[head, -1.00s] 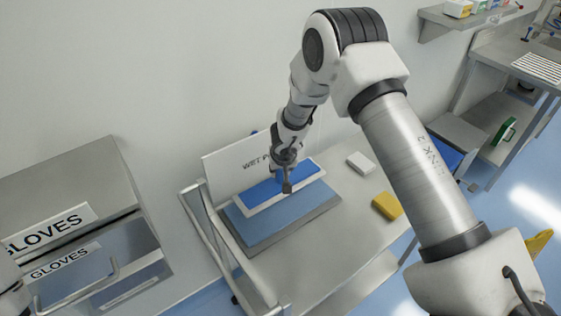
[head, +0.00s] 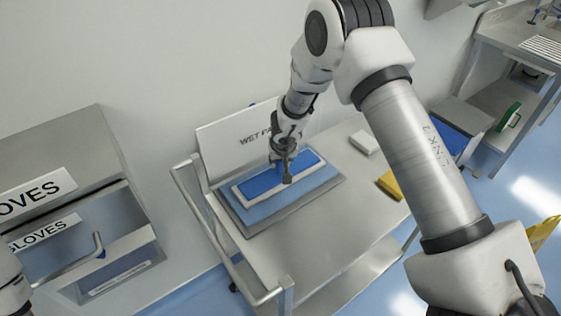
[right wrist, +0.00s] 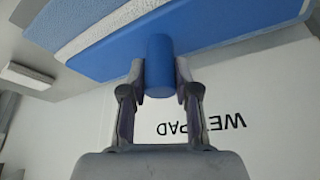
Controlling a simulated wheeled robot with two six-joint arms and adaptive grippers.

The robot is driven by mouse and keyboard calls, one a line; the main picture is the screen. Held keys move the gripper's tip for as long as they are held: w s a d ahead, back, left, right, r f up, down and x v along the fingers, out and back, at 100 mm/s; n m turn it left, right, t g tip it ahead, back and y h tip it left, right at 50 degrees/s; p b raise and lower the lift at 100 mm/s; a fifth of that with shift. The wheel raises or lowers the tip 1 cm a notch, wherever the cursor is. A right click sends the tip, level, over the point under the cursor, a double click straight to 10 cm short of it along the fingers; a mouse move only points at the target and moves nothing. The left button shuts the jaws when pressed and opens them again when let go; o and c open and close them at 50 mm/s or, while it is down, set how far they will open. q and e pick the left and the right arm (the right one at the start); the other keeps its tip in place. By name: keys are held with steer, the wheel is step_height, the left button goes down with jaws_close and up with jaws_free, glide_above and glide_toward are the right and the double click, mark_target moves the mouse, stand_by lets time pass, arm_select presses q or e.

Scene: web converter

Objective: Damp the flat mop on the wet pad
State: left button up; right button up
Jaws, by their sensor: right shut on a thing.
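The flat mop (head: 262,184) has a blue plate with a white cloth edge and a short blue handle. My right gripper (head: 285,175) is shut on that handle, which shows between its fingers in the right wrist view (right wrist: 160,68). The mop lies level over the light blue wet pad (head: 262,213), inside the pad's outline. The pad is in a grey tray on a metal cart, before a white sign reading "WET PAD". I cannot tell whether the mop's underside touches the pad. My left gripper is out of view; only part of my left arm shows at the left edge.
A white block (head: 364,142) and a yellow block (head: 389,185) lie on the cart (head: 345,217) right of the tray. The cart's rail (head: 205,215) runs along its left side. A gloves cabinet (head: 75,190) stands at left. The cart's front right surface is clear.

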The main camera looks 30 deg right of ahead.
steer(key=shift+r, duration=0.15)
steer(key=shift+f+b, duration=0.45)
steer(key=shift+f, duration=0.3)
stand_by(0.9)
stand_by(0.5)
step_height(320, 180, up, 7)
steer(key=p, duration=0.9)
steer(key=shift+r, duration=0.1)
stand_by(0.4)
